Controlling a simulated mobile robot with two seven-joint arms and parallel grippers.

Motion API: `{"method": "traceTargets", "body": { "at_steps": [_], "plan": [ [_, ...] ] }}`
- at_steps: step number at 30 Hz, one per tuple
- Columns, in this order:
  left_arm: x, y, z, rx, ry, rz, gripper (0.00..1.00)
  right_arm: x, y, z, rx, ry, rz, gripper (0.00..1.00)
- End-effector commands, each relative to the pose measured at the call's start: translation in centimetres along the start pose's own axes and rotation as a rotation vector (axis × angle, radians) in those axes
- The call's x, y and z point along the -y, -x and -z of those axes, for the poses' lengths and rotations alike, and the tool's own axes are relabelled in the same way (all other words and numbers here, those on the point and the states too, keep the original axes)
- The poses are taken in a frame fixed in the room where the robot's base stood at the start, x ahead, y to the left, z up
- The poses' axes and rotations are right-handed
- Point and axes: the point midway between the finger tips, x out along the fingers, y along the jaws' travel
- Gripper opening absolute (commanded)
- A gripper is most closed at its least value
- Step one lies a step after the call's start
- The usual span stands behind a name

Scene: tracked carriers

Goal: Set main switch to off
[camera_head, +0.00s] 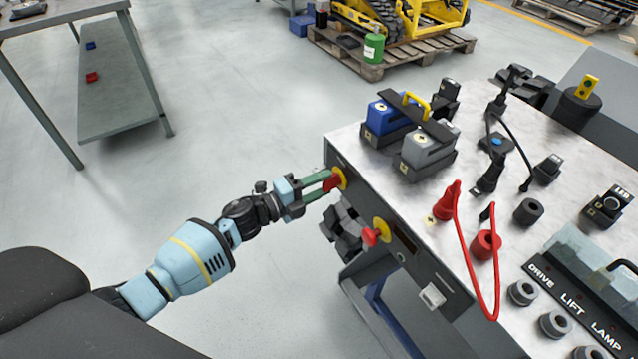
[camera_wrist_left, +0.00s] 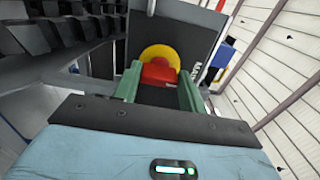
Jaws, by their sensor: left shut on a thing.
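The main switch is a red knob (camera_head: 331,184) on a yellow round plate (camera_head: 340,177), on the front panel of the grey bench at its far left end. My left gripper (camera_head: 326,182) reaches it from the left, with its green fingers shut on the red knob. In the left wrist view the red knob (camera_wrist_left: 159,73) sits between the fingertips (camera_wrist_left: 157,82), with the yellow plate (camera_wrist_left: 161,53) behind it. Part of a white label shows beside the plate. The fingers hide the knob's sides, and I cannot tell which setting it points to. My right gripper is not in view.
A second red knob (camera_head: 371,237) on a yellow plate is nearer on the same panel. The bench top (camera_head: 462,188) bears a blue battery (camera_head: 388,115), a grey battery (camera_head: 424,148), cables and sockets. A metal table (camera_head: 112,95) stands far left; the floor between is clear.

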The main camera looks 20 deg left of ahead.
Motion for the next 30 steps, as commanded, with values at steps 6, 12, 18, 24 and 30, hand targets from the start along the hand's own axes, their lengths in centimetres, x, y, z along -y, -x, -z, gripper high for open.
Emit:
{"method": "traceTargets", "body": {
  "at_steps": [6, 12, 18, 24, 30],
  "plan": [
    [0.1, 0.0, -0.1, 0.003, 0.009, 0.002, 0.19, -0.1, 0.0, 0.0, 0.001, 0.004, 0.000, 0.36],
    [0.1, 0.0, -0.1, 0.003, 0.007, 0.002, 0.19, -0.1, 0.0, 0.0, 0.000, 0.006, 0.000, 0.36],
    [0.1, 0.0, -0.1, 0.002, 0.006, 0.001, 0.64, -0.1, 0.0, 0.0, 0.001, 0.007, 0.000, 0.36],
    [0.0, 0.0, -0.1, 0.001, 0.006, 0.001, 0.64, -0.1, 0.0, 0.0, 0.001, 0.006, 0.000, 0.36],
    [-0.1, 1.0, -0.1, 0.001, 0.006, -0.001, 0.64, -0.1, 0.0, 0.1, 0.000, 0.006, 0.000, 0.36]
  ]
}}
